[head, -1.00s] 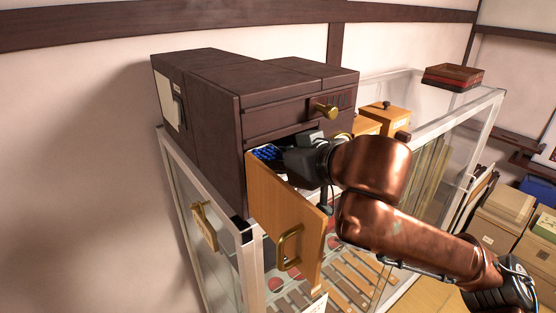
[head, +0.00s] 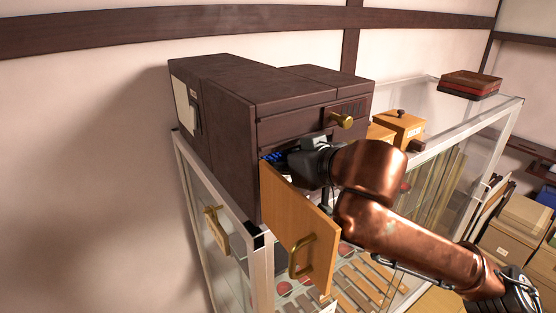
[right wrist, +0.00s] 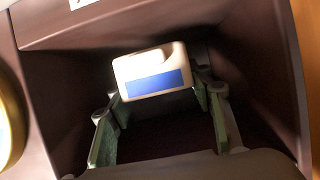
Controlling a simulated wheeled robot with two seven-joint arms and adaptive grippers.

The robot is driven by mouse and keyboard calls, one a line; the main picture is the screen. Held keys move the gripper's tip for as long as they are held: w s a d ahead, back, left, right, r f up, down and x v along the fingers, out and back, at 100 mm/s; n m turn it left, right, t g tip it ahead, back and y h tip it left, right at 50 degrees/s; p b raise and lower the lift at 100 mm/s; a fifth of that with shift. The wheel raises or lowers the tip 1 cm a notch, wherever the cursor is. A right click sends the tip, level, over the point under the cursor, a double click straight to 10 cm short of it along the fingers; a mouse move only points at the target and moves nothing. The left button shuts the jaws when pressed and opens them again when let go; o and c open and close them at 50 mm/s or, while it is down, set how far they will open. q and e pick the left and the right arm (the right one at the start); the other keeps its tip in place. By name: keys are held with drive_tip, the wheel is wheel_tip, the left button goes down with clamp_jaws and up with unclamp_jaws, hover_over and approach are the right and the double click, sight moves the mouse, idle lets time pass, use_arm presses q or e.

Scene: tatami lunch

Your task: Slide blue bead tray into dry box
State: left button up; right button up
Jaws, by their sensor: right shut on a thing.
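The dry box (head: 225,120) is a dark brown case on a glass display cabinet, with its orange wooden door (head: 300,225) swung open. My right gripper (head: 308,160) is at the opening, its fingers hidden inside in the head view. A little of the blue bead tray (head: 273,156) shows there beyond the gripper. In the right wrist view my gripper (right wrist: 160,88) has its green-padded fingers on either side of the tray (right wrist: 150,72), a pale tray with a blue area. It is shut on the tray inside the dark cavity. My left gripper is out of view.
The door with its brass handle (head: 298,258) stands out in front of the opening, close to my right arm. The glass cabinet (head: 480,125) carries a small wooden box (head: 400,125) and stacked dark red trays (head: 470,83). Cardboard boxes (head: 520,220) stand at the right.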

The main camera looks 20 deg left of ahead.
drive_tip(key=shift+f+b, duration=0.6)
drive_tip(key=shift+f, duration=0.35)
drive_tip(key=o, duration=1.3)
